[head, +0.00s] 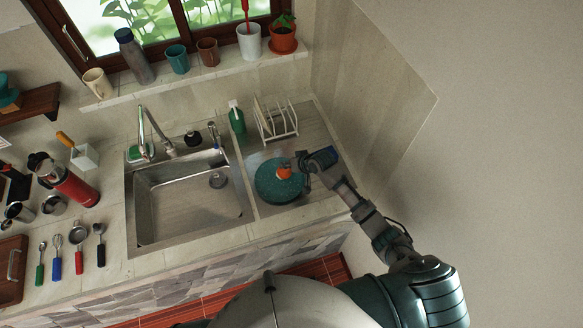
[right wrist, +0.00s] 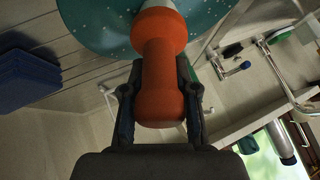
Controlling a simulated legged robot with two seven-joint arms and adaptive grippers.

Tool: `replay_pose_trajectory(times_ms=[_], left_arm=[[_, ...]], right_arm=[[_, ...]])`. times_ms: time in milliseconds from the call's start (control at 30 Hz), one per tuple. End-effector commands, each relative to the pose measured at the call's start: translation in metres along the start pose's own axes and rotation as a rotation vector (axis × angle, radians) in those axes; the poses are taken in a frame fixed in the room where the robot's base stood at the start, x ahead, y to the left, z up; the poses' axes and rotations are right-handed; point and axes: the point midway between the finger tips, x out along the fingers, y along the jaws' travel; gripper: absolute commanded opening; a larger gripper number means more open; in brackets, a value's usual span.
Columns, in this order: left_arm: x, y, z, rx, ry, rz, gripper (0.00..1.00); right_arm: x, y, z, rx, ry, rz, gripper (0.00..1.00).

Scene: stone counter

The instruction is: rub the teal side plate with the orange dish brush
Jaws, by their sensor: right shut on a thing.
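The teal side plate (head: 268,190) lies on the drainboard to the right of the sink. It also shows at the top of the right wrist view (right wrist: 100,22), with white specks. The orange dish brush (head: 284,173) is over the plate, and its handle (right wrist: 160,85) sits between the fingers of my right gripper (head: 303,162). That gripper is shut on the handle. The brush's head end is at the plate in the right wrist view; whether it touches the surface I cannot tell. My left gripper is not in view.
The sink (head: 190,200) with its tap is left of the plate. A dish rack (head: 276,120) and a green bottle (head: 236,117) stand behind it. A red flask (head: 75,186) and several utensils lie farther left. The wall is close on the right.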

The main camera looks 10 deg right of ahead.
Motion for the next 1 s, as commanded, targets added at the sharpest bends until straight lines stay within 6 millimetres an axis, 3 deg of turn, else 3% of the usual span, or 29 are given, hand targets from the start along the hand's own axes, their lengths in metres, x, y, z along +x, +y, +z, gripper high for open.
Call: replay_pose_trajectory(times_ms=[467,733,1000], left_arm=[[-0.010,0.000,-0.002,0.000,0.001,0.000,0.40],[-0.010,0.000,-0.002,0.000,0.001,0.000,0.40],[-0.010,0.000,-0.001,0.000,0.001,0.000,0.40]], right_arm=[[0.008,-0.023,0.004,0.000,-0.003,0.001,0.00],[0.003,-0.033,0.021,0.000,-0.003,0.000,0.00],[-0.007,-0.027,0.030,0.000,-0.004,0.002,0.00]])
